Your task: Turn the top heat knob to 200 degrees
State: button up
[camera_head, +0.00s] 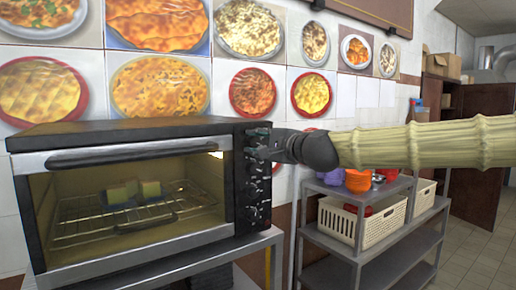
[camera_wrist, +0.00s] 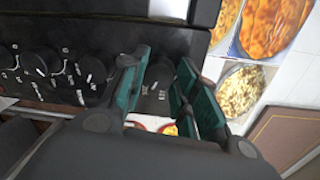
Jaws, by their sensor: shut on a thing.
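The oven (camera_head: 128,190) has a dark control panel (camera_head: 258,205) on its right side with a column of black knobs. My gripper (camera_head: 268,150) reaches in from the right to the upper part of this panel. In the wrist view, my gripper's two green-padded fingers (camera_wrist: 162,88) stand on either side of the top heat knob (camera_wrist: 158,86), the one at the panel's top end, and are shut on it. The other black knobs (camera_wrist: 92,70) line up to the left in that view. The setting of the held knob is too small to read.
The oven's glass door is closed, with food on a wire rack inside. A metal shelf (camera_head: 372,262) with a white basket (camera_head: 362,222) and coloured bowls stands to the right, below my arm. Food pictures (camera_head: 160,86) cover the wall behind.

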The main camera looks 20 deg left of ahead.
jog(key=shift+m, duration=0.6)
jog(key=o, duration=1)
jog(key=shift+w+d, duration=0.1)
jog(key=v, duration=1.2)
jog(key=shift+f, duration=0.15)
